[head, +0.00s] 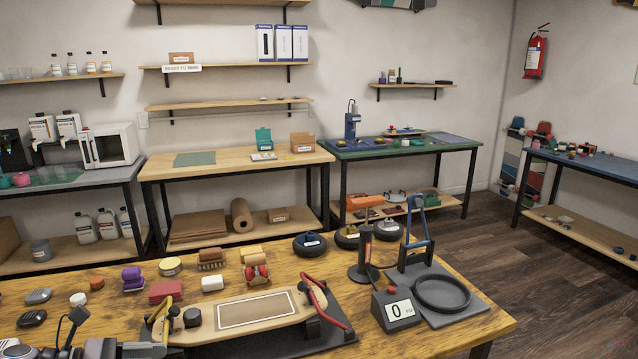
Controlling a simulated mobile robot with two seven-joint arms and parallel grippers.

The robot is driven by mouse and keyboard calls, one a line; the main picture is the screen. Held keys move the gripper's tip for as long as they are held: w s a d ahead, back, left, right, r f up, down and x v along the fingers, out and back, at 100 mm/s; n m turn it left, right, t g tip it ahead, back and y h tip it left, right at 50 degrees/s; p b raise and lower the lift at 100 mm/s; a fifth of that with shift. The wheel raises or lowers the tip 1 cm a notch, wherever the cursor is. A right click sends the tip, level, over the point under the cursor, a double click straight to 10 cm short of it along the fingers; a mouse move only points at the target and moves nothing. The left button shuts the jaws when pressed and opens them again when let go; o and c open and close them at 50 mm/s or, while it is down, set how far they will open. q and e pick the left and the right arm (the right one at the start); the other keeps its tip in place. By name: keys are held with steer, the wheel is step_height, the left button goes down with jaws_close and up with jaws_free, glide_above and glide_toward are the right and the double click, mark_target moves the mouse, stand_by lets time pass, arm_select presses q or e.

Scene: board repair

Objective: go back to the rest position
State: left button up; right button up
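Part of my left gripper (142,349) shows at the bottom left edge, in front of the wooden workbench and beside the near left end of the board. Its fingers are cut off or too small to tell if they are open or shut. My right gripper is not in view. The wooden board (257,309) lies on a dark stand on the workbench, with a pale outlined panel, a yellow strap at its left and a red strap at its right.
Other tables stand behind, including a green-topped one (440,147). Dark floor (560,275) is open at right.

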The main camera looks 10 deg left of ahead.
arm_select(q)
steer(key=s+d+f+n+t+y, duration=0.15)
steer(key=d+f+n+y, duration=0.3)
steer(key=n, duration=0.85)
steer(key=d+f+n+t+y, duration=0.3)
steer(key=d+n+y, duration=0.15)
steer(key=n, duration=0.85)
steer(key=s+d+f+n+g+y, duration=0.1)
steer(key=s+d+n+g, duration=0.3)
steer(key=s+n, duration=0.45)
steer(key=s+d+f+n+g+y, duration=0.1)
steer(key=s+n+g, duration=0.5)
steer(key=s+n, duration=0.25)
steer(key=w+d+f+m+t+h+p, duration=0.1)
steer(key=w+d+f+t+h, duration=0.1)
steer(key=w+f+t, duration=0.4)
step_height(320, 180, down, 2)
steer(key=shift+d+f+t, duration=0.15)
steer(key=shift+d+t, duration=0.3)
steer(key=shift+d, duration=0.1)
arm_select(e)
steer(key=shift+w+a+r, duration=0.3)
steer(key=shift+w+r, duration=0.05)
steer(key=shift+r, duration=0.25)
